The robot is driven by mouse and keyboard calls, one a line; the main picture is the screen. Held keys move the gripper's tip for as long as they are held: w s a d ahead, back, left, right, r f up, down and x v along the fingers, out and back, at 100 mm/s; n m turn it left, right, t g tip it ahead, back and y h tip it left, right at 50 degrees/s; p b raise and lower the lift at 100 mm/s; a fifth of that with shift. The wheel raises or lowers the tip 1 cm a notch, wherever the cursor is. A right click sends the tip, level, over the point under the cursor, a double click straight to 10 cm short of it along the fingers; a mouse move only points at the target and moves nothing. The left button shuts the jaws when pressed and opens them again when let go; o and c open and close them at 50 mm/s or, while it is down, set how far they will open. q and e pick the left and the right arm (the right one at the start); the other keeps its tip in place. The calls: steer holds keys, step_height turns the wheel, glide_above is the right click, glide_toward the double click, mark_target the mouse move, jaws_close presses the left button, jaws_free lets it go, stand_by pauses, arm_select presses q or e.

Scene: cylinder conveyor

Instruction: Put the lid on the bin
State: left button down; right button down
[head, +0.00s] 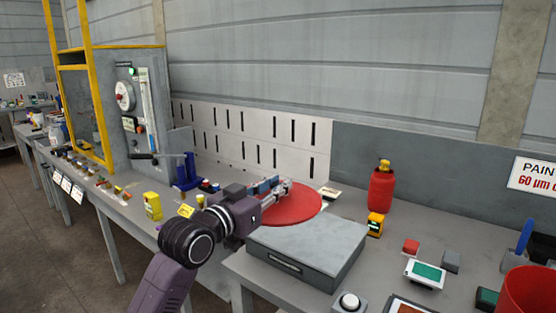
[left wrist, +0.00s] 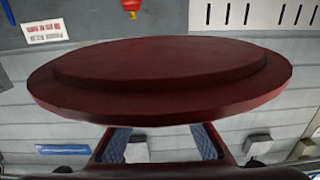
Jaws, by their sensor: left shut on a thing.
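The lid is a round, flat red disc (head: 302,208) in the middle of the head view, held up near the back of the bench. My left gripper (head: 277,187) is shut on it, with its fingers over the disc's left part. In the left wrist view the lid (left wrist: 160,80) fills the upper middle, with a raised step on its face. The blue-padded fingers (left wrist: 160,145) reach its near edge; the exact grip point is hidden. The open red bin (head: 532,296) stands at the lower right of the head view, partly cut off, apart from the lid. My right gripper is not in view.
A grey box (head: 310,252) stands just below the lid in the head view. A red bottle (head: 381,190) and a yellow device (head: 375,224) stand behind it. Red and grey blocks and a green-screened device (head: 425,272) lie between the box and the bin.

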arm_select(q)
steer(key=s+a+f+n+t+y, duration=0.2)
steer(key=s+a+f+y, duration=0.3)
steer(key=s+f, duration=0.55)
steer(key=s+a+f+n+y, duration=0.1)
steer(key=s+a+f, duration=0.2)
steer(key=s, duration=0.4)
steer(key=s+a+f+n+y, duration=0.2)
steer(key=s+a+f, duration=0.2)
steer(key=s+a, duration=0.2)
steer(key=s+a+f+n+t+y, duration=0.1)
steer(key=s+a+f, duration=0.3)
steer(key=s, duration=0.6)
steer(key=shift+a+n+y+p, duration=0.3)
steer(key=shift+a+n+y, duration=0.1)
steer(key=shift+y, duration=0.3)
